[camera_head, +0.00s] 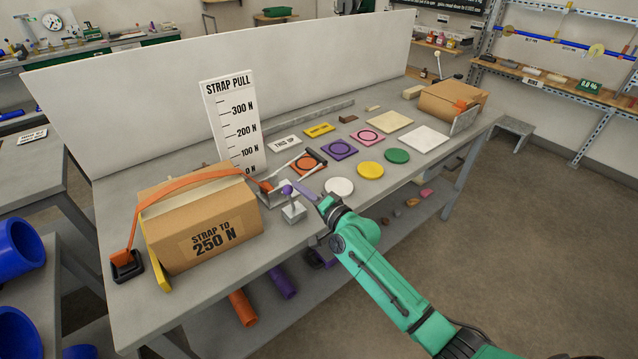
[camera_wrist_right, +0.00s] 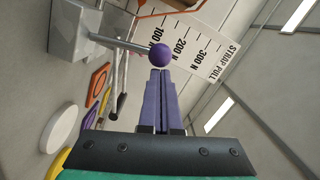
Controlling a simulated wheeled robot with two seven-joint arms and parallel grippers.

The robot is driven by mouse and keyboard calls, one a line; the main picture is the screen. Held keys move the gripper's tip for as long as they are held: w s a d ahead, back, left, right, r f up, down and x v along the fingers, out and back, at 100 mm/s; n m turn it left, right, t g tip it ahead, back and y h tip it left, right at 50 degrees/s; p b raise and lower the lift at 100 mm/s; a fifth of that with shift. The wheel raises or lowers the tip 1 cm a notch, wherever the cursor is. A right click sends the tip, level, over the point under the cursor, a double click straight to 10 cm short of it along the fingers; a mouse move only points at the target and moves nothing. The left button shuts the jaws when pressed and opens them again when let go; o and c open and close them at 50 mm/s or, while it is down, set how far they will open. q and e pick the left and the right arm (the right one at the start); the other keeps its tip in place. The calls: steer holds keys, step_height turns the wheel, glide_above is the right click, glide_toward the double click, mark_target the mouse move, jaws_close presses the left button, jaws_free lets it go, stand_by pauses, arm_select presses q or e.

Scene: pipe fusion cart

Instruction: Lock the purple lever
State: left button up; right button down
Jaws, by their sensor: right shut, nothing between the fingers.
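The purple lever is a purple ball knob (camera_head: 287,189) on a thin metal rod that rises from a grey block base (camera_head: 293,213). It stands on the workbench, just right of the strapped cardboard box. My right gripper (camera_head: 300,184) has purple fingers, shut and empty, with the tips just right of the knob. In the right wrist view the knob (camera_wrist_right: 160,54) is straight ahead of the closed fingertips (camera_wrist_right: 160,73), and the rod runs left to the base (camera_wrist_right: 76,30). I cannot tell whether the tips touch the knob. My left gripper is not in view.
The cardboard box (camera_head: 205,218) carries an orange strap (camera_head: 195,182) and stands left of the lever. A strap-pull scale board (camera_head: 232,128) rises behind. Coloured discs and tiles, such as a white disc (camera_head: 339,187), lie to the right. The floor in front is clear.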

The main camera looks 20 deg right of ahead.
steer(key=shift+s+a+n+p, duration=0.35)
steer(key=shift+a+n, duration=0.45)
steer(key=shift+n, duration=0.2)
steer(key=shift+s+a, duration=0.15)
steer(key=shift+a, duration=0.3)
steer(key=shift+f, duration=0.1)
